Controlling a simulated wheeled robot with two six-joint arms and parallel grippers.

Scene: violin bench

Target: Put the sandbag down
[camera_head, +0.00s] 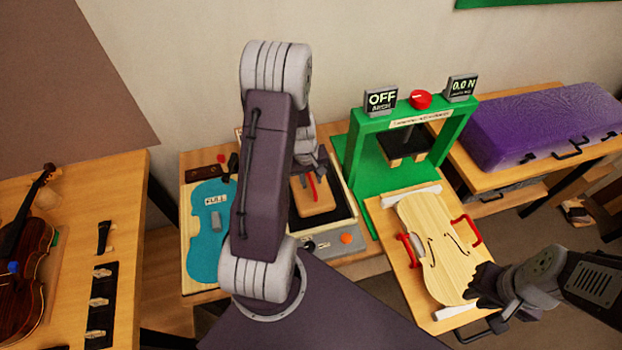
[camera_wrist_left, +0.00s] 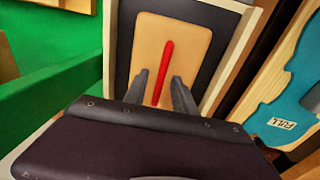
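A tan, round-cornered pad with a red strip, which looks like the sandbag (camera_head: 318,198), lies on the dark top of a box-like device (camera_head: 352,240). The pad also shows in the left wrist view (camera_wrist_left: 190,52). My left gripper (camera_head: 312,168) is over the pad. In the left wrist view its two fingers (camera_wrist_left: 166,92) stand apart on either side of the red strip, with a gap to it. My right gripper (camera_head: 482,288) is at the lower right edge of a pale violin plate (camera_head: 432,245); its fingers are dark and hard to make out.
A teal violin-shaped piece (camera_head: 208,245) marked FULL lies left of the device. A green press (camera_head: 365,150) with OFF and 0.0 N displays stands right of it. A purple case (camera_head: 540,120) lies at the far right. A brown violin (camera_head: 22,260) is at the far left.

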